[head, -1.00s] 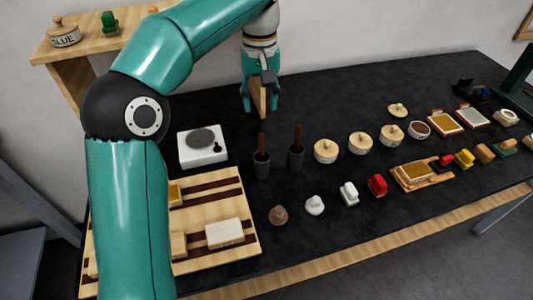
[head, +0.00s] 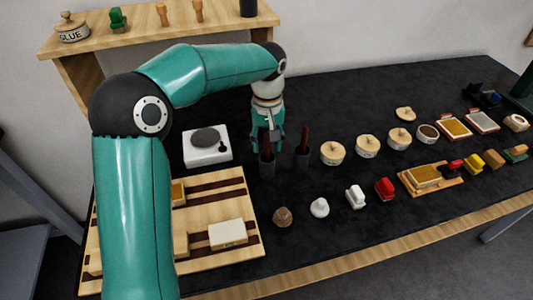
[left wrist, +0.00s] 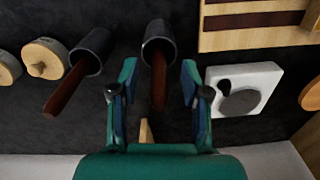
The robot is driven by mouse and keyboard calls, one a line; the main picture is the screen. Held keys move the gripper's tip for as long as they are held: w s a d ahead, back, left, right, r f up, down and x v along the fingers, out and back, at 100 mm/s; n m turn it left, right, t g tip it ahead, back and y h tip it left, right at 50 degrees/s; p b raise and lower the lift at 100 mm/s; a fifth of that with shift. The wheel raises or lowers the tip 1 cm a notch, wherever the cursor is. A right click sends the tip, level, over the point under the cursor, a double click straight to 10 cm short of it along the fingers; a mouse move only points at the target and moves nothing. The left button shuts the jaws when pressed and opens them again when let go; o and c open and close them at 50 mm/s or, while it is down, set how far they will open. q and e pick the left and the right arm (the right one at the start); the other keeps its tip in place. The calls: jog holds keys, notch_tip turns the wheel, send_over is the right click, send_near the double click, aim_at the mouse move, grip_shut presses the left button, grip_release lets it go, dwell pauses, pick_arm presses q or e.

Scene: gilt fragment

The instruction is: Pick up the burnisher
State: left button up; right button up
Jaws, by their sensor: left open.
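Two tools with dark red-brown handles stand in dark cups near the middle of the table; I cannot tell from looks alone which is the burnisher. In the head view, the left tool (head: 267,142) is partly hidden by my left gripper (head: 267,148), and the right tool (head: 303,138) stands clear. In the left wrist view, my open left gripper (left wrist: 158,75) has its fingers on either side of one handle (left wrist: 159,88), apart from it. That handle's cup (left wrist: 158,36) is just beyond the fingertips. The other handle (left wrist: 68,88) lies outside the fingers. My right gripper is out of view.
A white device with a grey disc (head: 206,147) stands left of the cups. A striped wooden board (head: 244,196) lies in front of it. Round lidded pots (head: 333,153) stand close on the right. A shelf with a glue jar (head: 73,29) is behind.

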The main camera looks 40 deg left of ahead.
aim_at(267, 150)
pick_arm(q)
jog(key=shift+w+f, duration=0.1)
jog(key=shift+f, duration=1.45)
jog(key=shift+c, duration=0.4)
grip_shut()
jog(key=shift+r, duration=0.1)
